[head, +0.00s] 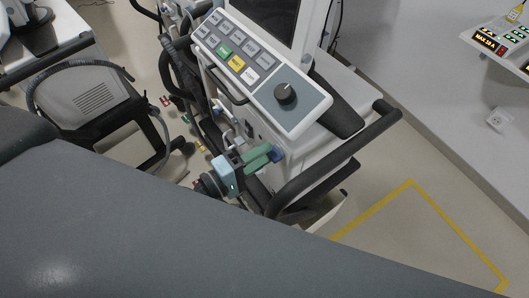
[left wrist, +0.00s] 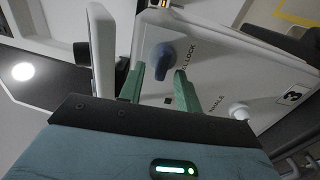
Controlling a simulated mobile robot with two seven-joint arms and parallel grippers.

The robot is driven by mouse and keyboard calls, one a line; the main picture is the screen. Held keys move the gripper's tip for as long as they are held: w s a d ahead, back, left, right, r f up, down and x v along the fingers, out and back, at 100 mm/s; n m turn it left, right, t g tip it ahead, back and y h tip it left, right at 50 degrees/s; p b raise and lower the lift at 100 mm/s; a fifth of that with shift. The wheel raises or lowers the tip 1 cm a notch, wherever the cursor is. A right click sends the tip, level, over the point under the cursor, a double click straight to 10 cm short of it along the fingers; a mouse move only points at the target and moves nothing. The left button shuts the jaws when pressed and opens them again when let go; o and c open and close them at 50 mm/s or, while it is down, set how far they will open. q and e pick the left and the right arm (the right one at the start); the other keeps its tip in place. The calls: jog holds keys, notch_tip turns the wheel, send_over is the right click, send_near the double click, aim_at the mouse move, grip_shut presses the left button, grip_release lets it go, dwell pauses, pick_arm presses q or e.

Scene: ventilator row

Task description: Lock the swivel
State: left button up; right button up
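A blue lever-shaped knob (left wrist: 164,56) sits on a white panel (left wrist: 215,62) of the ventilator, beside lettering that ends in "LOCK". In the head view my left gripper (head: 266,156) reaches to the knob from the left. My right gripper is not in view.
The ventilator's keypad panel (head: 238,62) with a black dial (head: 285,93) is above the gripper. A dark handle bar (head: 335,160) runs close on the right. A white knob (left wrist: 239,110) is on the same panel. Yellow floor tape (head: 410,183) marks clear floor at right.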

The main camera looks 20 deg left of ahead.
pick_arm(q)
jog(key=b+v, duration=0.2)
jog(key=v, duration=0.5)
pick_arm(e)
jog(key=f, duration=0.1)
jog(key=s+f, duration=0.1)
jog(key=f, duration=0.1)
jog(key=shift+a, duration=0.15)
pick_arm(q)
jog(key=shift+d, duration=0.1)
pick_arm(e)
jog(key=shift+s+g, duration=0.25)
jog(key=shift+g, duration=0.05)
pick_arm(q)
jog(key=shift+f, duration=0.15)
jog(key=s+a+f+m+g+y+p, duration=0.3)
jog(key=s+f+m+g+y+p, duration=0.2)
jog(key=s+f+m, duration=0.8)
jog(key=s+f+g+y, duration=0.1)
jog(key=s+f+y, duration=0.2)
jog(key=f, duration=0.3)
jog(key=shift+s, duration=0.25)
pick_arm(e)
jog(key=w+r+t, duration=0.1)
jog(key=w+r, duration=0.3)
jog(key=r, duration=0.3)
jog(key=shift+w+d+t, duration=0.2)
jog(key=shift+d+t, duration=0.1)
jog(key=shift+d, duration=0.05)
